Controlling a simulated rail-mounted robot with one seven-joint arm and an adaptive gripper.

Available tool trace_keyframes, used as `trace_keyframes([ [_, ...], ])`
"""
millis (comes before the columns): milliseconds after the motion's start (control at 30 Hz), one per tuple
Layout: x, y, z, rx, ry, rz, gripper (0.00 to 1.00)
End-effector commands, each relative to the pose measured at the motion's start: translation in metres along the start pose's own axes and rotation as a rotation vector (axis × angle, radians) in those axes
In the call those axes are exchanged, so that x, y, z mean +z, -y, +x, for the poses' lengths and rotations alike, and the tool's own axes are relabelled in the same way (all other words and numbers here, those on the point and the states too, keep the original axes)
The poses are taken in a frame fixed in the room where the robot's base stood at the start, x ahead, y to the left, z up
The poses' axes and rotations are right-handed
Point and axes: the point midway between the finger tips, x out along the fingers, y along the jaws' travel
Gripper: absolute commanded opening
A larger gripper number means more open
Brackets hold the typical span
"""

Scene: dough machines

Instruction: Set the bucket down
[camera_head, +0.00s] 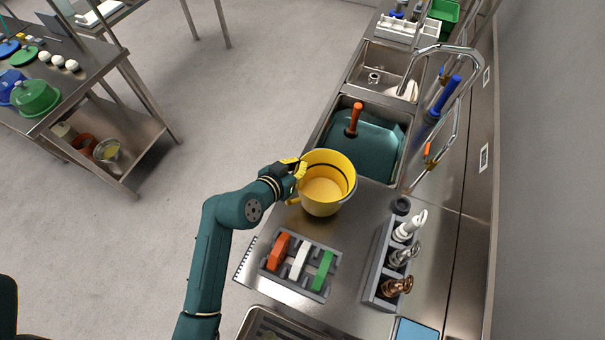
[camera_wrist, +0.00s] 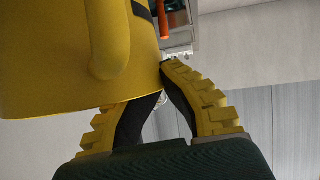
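The yellow bucket (camera_head: 322,207) is upright in the head view, over the steel counter just in front of the teal-lined sink. Its inside is pale yellow, with a dark band below the rim. I cannot tell whether its base touches the counter. My gripper (camera_head: 300,170) is at its upper left side, shut on its wall near the rim. In the wrist view the bucket (camera_wrist: 50,70) fills the upper left, with a yellow handle loop on it. My gripper's yellow ridged fingers (camera_wrist: 155,95) converge at its edge, and the bucket hides part of the left finger.
The sink (camera_head: 365,140) with an orange-handled tool lies beyond the bucket. A grey holder (camera_head: 300,265) with orange, white and green pieces is nearer me. A rack (camera_head: 385,265) of metal attachments stands at right. Bare counter (camera_head: 350,225) lies between them. Faucets rise along the wall.

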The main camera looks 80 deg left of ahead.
Motion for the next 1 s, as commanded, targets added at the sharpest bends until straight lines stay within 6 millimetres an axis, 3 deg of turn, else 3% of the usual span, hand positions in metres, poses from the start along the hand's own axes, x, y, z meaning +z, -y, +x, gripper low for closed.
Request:
trace_keyframes([
  [267,0.035,0.003,0.020,-0.001,-0.002,-0.001,0.00],
  [600,0.038,0.004,0.022,-0.001,-0.004,0.001,0.00],
  [767,0.037,0.004,0.021,-0.001,-0.002,0.001,0.30],
  [1000,0.037,0.004,0.021,-0.001,-0.002,0.001,0.33],
])
